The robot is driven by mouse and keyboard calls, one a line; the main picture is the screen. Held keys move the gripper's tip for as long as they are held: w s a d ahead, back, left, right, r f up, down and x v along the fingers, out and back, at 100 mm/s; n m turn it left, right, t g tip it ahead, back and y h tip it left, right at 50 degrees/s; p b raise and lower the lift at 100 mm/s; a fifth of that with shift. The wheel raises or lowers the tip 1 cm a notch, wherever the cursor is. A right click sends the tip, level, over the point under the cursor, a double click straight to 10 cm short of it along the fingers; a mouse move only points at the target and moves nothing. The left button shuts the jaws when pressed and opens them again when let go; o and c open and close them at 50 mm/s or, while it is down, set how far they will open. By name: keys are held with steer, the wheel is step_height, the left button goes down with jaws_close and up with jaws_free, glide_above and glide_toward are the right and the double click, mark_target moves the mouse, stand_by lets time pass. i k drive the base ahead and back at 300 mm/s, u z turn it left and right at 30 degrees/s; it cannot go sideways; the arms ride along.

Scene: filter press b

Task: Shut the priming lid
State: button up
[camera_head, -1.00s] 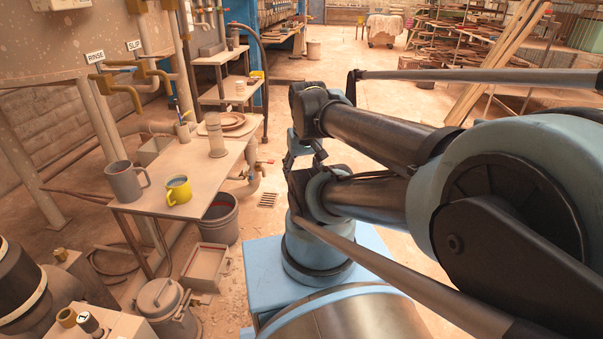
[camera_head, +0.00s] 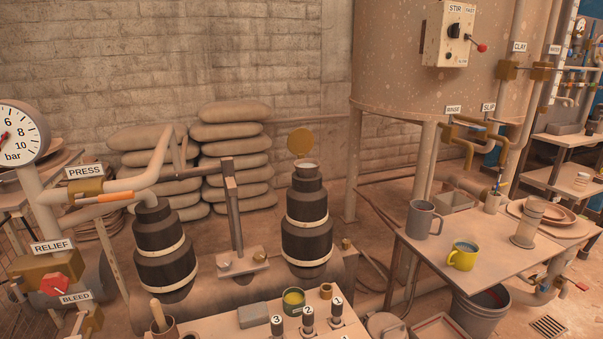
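The priming lid appears to be the round brass disc (camera_head: 300,141) standing upright behind the mouth of the right-hand dark pump cylinder (camera_head: 307,228). The cylinder's pale round mouth (camera_head: 308,164) shows open below the disc. The hinge is too small to make out. My gripper and arm are not in this view.
A lever post (camera_head: 236,215) stands between this cylinder and a similar left one (camera_head: 164,245). At right, a table (camera_head: 490,262) holds a grey jug (camera_head: 424,220) and yellow mug (camera_head: 462,254).

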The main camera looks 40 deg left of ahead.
mark_target(300, 142)
steer(key=u, duration=1.95)
steer(key=i, duration=0.1)
steer(key=u, duration=0.2)
